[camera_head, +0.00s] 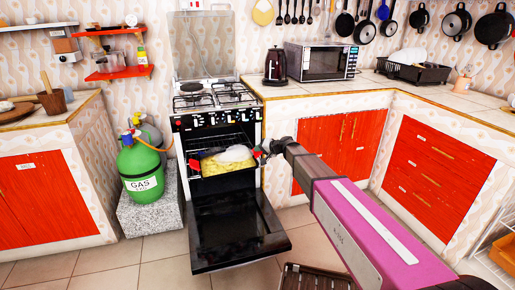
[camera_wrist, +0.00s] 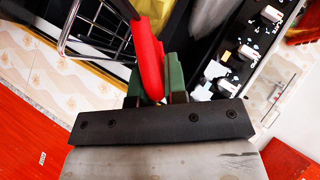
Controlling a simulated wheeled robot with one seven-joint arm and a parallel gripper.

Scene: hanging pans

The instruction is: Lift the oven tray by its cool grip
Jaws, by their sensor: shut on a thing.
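The oven tray (camera_head: 227,174) is in the open oven (camera_head: 217,130), half out of the opening, with something yellow and a pale lump on it. A red grip (camera_head: 195,164) shows at its left end. My gripper (camera_head: 262,153) is at the tray's right end, at the oven's right side. In the wrist view, a red grip (camera_wrist: 148,55) stands between my gripper's green fingers (camera_wrist: 155,85), and they are shut on it. A wire rack (camera_wrist: 92,28) shows beside it. My gripper hides part of the tray's right end in the head view.
The oven door (camera_head: 235,232) hangs open and low in front. A green gas bottle (camera_head: 140,170) stands to the left. Red cabinets (camera_head: 345,143) are close on the right. A dark slatted thing (camera_head: 315,277) lies on the floor in front.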

